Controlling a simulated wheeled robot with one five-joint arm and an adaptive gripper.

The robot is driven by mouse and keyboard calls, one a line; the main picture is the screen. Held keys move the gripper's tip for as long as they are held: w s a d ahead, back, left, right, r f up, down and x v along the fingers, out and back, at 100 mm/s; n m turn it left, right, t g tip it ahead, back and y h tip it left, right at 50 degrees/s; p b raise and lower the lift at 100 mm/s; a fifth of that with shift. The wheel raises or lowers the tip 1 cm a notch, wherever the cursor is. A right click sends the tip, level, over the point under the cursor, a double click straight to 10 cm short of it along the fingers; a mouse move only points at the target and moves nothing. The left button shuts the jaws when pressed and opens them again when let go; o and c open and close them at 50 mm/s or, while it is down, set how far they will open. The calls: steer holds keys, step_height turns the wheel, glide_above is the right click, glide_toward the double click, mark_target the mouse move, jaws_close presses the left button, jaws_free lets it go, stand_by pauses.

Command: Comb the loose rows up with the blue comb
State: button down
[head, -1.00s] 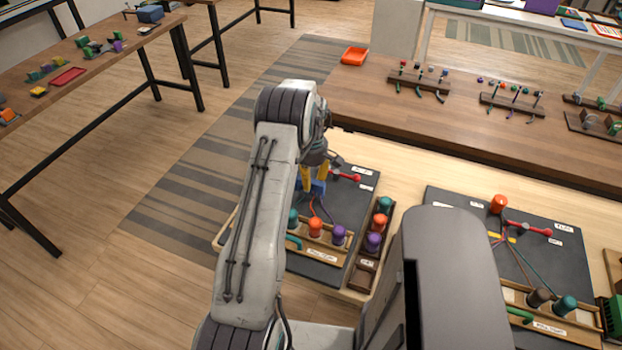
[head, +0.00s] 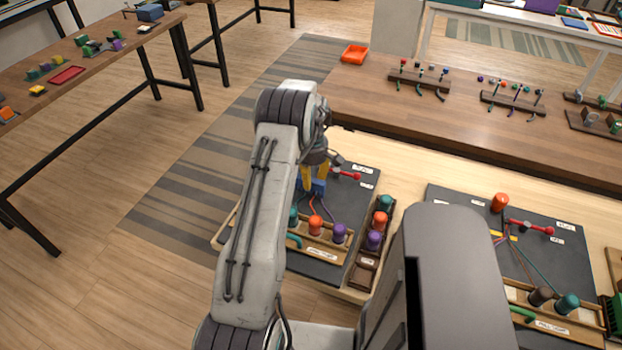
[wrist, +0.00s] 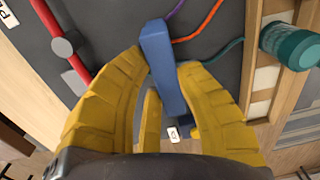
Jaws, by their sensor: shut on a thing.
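My gripper (head: 314,177) is shut on the blue comb (wrist: 160,60), its yellow fingers on either side of it in the wrist view. The comb (head: 318,188) is low over the dark braiding board (head: 340,217). Purple (wrist: 176,9), orange (wrist: 203,27) and teal (wrist: 222,51) cords fan out beside the comb's far end. I cannot tell whether its teeth are between the cords. A red bar (head: 346,175) lies just beyond the gripper. The braided rows are hidden by the comb and fingers.
Teal (head: 293,216), orange (head: 315,225) and purple (head: 339,233) bobbins stand in the wooden rack at the board's near edge. A side tray (head: 362,273) holds more bobbins. A second board (head: 560,262) lies to the right.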

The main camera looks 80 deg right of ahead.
steer(key=shift+s+d, duration=0.25)
steer(key=shift+d, duration=0.65)
steer(key=shift+r, duration=0.1)
step_height(320, 180, up, 9)
steer(key=a+p, duration=0.1)
steer(key=p, duration=0.3)
steer(key=shift+w+p, duration=0.15)
steer(key=shift+p, duration=0.25)
stand_by(0.7)
